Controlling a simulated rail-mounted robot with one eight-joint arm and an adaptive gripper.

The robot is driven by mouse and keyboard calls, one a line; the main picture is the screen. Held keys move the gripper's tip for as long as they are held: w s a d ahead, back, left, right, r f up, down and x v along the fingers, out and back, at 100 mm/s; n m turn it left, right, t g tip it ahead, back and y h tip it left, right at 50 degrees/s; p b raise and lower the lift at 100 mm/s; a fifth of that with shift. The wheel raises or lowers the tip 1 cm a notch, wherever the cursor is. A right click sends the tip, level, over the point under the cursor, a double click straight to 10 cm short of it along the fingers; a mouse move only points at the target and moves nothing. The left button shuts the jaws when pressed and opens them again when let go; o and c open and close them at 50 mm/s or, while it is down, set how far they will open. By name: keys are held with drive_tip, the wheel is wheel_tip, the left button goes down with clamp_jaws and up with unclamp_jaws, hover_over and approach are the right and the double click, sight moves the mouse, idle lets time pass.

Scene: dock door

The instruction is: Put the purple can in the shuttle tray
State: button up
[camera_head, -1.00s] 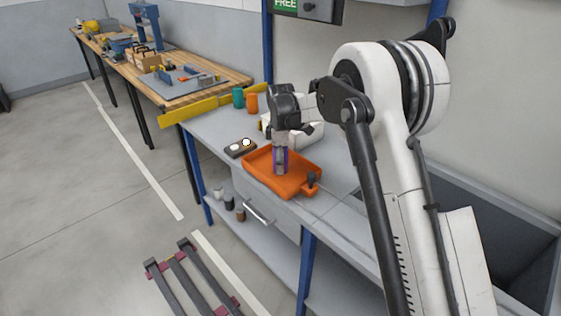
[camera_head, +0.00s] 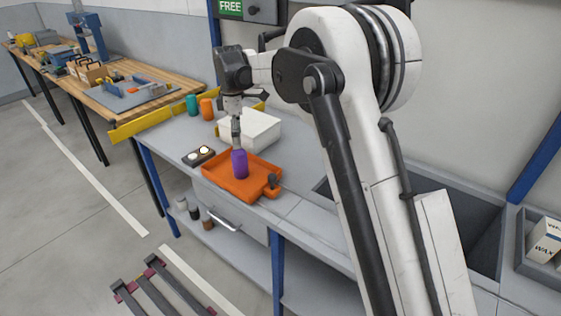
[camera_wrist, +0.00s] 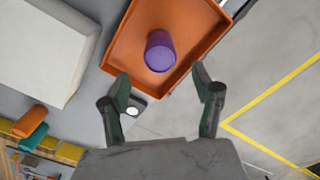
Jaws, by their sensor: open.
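The purple can (camera_head: 240,164) stands upright in the orange shuttle tray (camera_head: 262,165) on the grey bench. In the wrist view the can (camera_wrist: 160,52) is inside the tray (camera_wrist: 125,50), close to one of its walls. My gripper (camera_head: 237,142) is above the can in the head view. In the wrist view its two fingers (camera_wrist: 162,90) are spread apart, with the can beyond the fingertips and nothing between them. The can's underside is hidden.
A white box (camera_head: 250,130) stands behind the tray. A dark two-button box (camera_head: 198,156) lies left of it. Teal (camera_head: 191,104) and orange (camera_head: 207,109) cans stand at the back, near a yellow rail (camera_head: 142,125). A sink-like recess (camera_head: 475,235) is at right.

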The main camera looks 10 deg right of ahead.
drive_tip(key=s+d+r+m+t, duration=0.2)
drive_tip(key=s+d+r+m, duration=0.4)
drive_tip(key=s, duration=0.4)
drive_tip(key=s+d+r+m+t, duration=0.2)
drive_tip(key=s+d+r+m, duration=0.1)
drive_tip(key=s+d+r, duration=0.6)
drive_tip(key=s+d+f+m+t, duration=0.1)
drive_tip(key=s+d+f+m, duration=0.1)
drive_tip(key=s, duration=0.5)
drive_tip(key=s+d+f+m+t, duration=0.1)
drive_tip(key=s+d+f+m, duration=0.2)
drive_tip(key=s, duration=0.5)
drive_tip(key=s+d+f+m+t, duration=0.1)
drive_tip(key=s+d+f+m, duration=0.1)
drive_tip(key=s, duration=0.6)
drive_tip(key=shift+d+f+m, duration=0.4)
drive_tip(key=shift+f+m, duration=0.35)
drive_tip(key=shift+m, duration=0.25)
drive_tip(key=shift+s, duration=0.1)
